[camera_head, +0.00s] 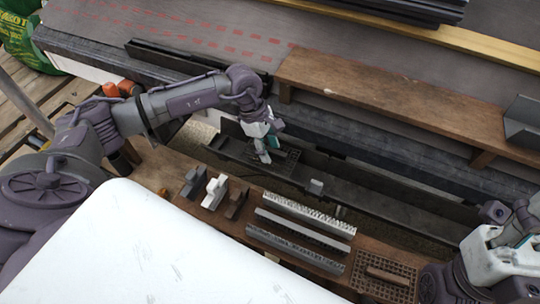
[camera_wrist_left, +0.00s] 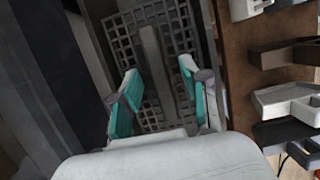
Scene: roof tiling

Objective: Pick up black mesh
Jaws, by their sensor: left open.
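The black mesh (camera_head: 287,160) is a dark square grid lying in the dark gutter trough (camera_head: 235,148). In the left wrist view the black mesh (camera_wrist_left: 128,42) has a raised bar along its middle. My left gripper (camera_head: 264,150) is over the mesh in the trough. In the wrist view its teal-padded fingers (camera_wrist_left: 160,98) are open, on either side of the bar, with a gap visible on both sides. My right gripper (camera_head: 518,242) is at the right edge; its fingers are partly cut off and their opening is unclear.
A wooden board (camera_head: 345,242) in front carries several metal strips, small brackets (camera_head: 215,192) and a brown mesh with a handle (camera_head: 383,279). A raised wooden plank (camera_head: 400,95) stands behind the trough. A white surface (camera_head: 150,250) fills the near left.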

